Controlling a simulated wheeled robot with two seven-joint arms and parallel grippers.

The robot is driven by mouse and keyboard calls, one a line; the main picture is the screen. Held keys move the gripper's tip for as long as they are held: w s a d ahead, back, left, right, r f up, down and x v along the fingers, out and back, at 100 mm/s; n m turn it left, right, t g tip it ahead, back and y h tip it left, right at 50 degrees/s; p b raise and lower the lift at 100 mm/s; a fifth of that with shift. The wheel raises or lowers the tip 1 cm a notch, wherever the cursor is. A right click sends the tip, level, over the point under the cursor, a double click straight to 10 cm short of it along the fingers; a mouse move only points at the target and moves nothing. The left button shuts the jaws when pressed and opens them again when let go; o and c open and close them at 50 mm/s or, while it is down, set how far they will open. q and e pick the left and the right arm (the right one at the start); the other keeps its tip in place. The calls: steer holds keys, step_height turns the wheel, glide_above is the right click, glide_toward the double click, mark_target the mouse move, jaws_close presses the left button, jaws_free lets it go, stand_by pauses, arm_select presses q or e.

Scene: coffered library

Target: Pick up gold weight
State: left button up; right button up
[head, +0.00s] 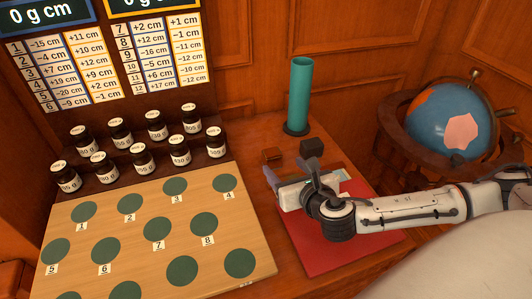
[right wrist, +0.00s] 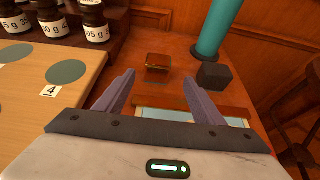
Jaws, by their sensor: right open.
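The gold weight (head: 272,154) is a small gold-brown cube on the wooden table, near the back by the wall. In the right wrist view the gold weight (right wrist: 158,65) lies just ahead of the fingers, near the middle between them. My right gripper (head: 292,170) is open and empty, on the near side of the cube and apart from it. Its two grey fingers (right wrist: 162,76) point toward the cube in the right wrist view. My left gripper does not show.
A dark cube (head: 312,146) sits to the right of the gold weight. A tall teal cylinder (head: 299,95) stands behind. A red mat (head: 310,255) lies under my right arm. A board with green discs (head: 183,270) and several labelled jars (head: 156,125) are left. A globe (head: 448,118) stands right.

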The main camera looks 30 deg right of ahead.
mark_target(275, 161)
steer(key=x, duration=0.7)
steer(key=shift+w+a+f, duration=0.1)
steer(key=shift+w+f, duration=0.15)
steer(key=shift+f, duration=0.15)
steer(key=c, duration=1.3)
steer(key=shift+r, duration=0.15)
steer(key=shift+c, duration=0.9)
